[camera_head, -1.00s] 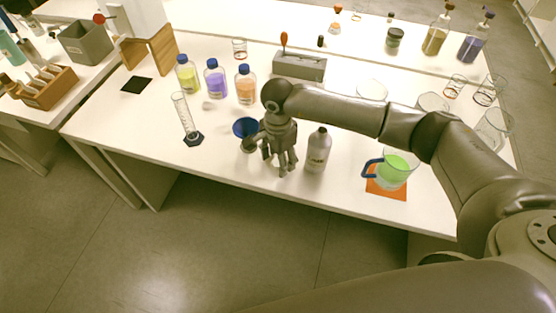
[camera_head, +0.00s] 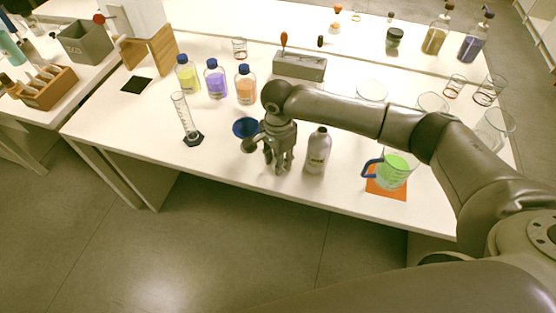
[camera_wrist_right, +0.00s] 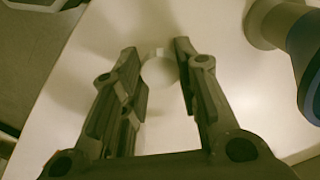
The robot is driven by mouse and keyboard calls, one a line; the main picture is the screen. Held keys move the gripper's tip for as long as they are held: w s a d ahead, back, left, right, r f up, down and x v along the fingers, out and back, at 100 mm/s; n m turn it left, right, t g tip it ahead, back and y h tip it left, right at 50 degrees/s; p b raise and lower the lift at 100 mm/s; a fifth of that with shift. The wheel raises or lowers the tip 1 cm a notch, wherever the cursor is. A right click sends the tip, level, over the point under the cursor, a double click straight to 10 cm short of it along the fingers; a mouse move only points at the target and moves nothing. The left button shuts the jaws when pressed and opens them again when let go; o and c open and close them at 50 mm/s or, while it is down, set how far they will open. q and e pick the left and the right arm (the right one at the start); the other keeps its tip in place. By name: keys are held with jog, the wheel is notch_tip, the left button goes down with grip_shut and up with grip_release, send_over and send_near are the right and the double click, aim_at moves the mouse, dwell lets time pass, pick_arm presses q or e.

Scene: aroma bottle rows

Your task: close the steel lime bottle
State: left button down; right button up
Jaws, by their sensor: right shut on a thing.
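The steel lime bottle (camera_head: 317,153) is a grey metal bottle with a label, standing upright near the front edge of the table. The cap is hidden behind the fingers in the head view. My left gripper is not in view.
A blue funnel (camera_head: 245,127) stands left of the gripper, and a graduated cylinder (camera_head: 184,117) farther left. A jug of green liquid (camera_head: 394,171) sits on an orange mat (camera_head: 386,191) to the right. Blue-capped bottles (camera_head: 215,80) stand behind. The table's front edge is close.

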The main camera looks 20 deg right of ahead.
jog(key=shift+r, duration=0.15)
jog(key=shift+w+r, duration=0.1)
jog(key=shift+r, duration=0.15)
notch_tip(320, 180, up, 2)
jog(key=shift+r+b, duration=0.1)
jog(key=shift+b, duration=0.55)
jog(key=s+a+r, duration=0.1)
jog(key=s+r, duration=0.2)
jog(key=s, duration=0.1)
jog(key=s+a+r+b, duration=0.1)
jog(key=s+a+r, duration=0.1)
jog(key=s+r, duration=0.1)
jog(key=s+a+r+b, duration=0.1)
jog(key=s+a+r, duration=0.1)
jog(key=s+r, duration=0.2)
jog(key=shift+s, duration=1.1)
